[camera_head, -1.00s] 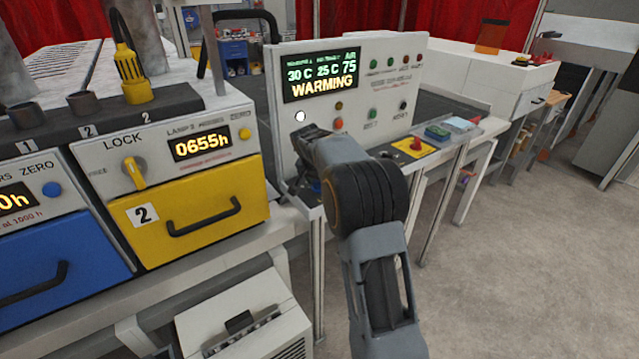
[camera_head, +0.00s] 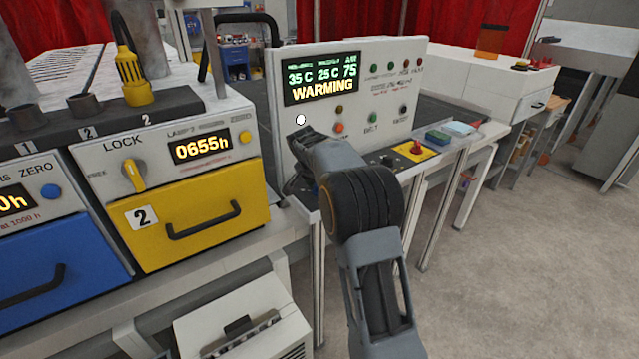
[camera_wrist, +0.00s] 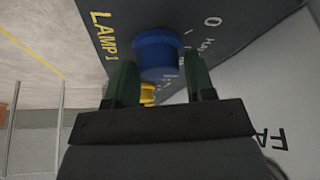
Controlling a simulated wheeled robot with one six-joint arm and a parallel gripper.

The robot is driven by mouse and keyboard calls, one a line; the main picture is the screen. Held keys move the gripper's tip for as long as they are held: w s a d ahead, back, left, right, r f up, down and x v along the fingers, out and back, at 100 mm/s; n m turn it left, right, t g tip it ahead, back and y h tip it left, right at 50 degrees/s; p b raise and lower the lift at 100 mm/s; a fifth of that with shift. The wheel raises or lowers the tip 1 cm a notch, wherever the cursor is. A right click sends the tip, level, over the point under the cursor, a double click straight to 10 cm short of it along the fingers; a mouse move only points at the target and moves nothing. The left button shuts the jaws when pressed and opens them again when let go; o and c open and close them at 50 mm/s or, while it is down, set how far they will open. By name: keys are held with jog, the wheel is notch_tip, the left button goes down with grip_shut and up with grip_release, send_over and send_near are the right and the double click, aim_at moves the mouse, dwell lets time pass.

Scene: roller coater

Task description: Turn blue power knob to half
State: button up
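The blue power knob (camera_wrist: 158,52) is in the upper middle of the wrist view, on a dark panel (camera_wrist: 112,22) with the yellow lettering "LAMP 1". White marks, including a "0", stand on the panel to its right. My gripper (camera_wrist: 160,72) has its two green fingers apart, one at each side of the blue knob. The gaps at the knob's sides look small, and I cannot tell whether the fingers touch it. A yellow knob (camera_wrist: 147,94) shows behind, partly covered by my gripper. In the head view my arm hides the blue power knob and most of my gripper.
A white control panel (camera_head: 340,128) with a "WARMING" display stands behind my arm. A yellow drawer unit (camera_head: 190,215) and a blue drawer (camera_head: 60,265) are at left. A red emergency button (camera_head: 416,147) is to the right. Open floor lies at lower right.

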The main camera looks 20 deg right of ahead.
jog(key=shift+o, duration=1.3)
jog(key=v, duration=1.3)
jog(key=shift+a+r+b, duration=0.15)
jog(key=shift+r+b, duration=0.2)
jog(key=shift+b, duration=0.1)
jog(key=shift+s, duration=0.1)
jog(key=s+a+f+n+y, duration=0.1)
jog(key=s+a+f+n, duration=0.25)
jog(key=f+n, duration=0.3)
jog(key=s+a+f+n+t+y, duration=0.1)
jog(key=s+a+f+n, duration=0.1)
jog(key=s, duration=1)
jog(key=s+a+f+n+y, duration=0.1)
jog(key=s+a+f+n, duration=0.1)
jog(key=s, duration=1.1)
jog(key=shift+f+n+t+y, duration=0.3)
jog(key=shift+n+t, duration=0.05)
jog(key=shift+t, duration=0.05)
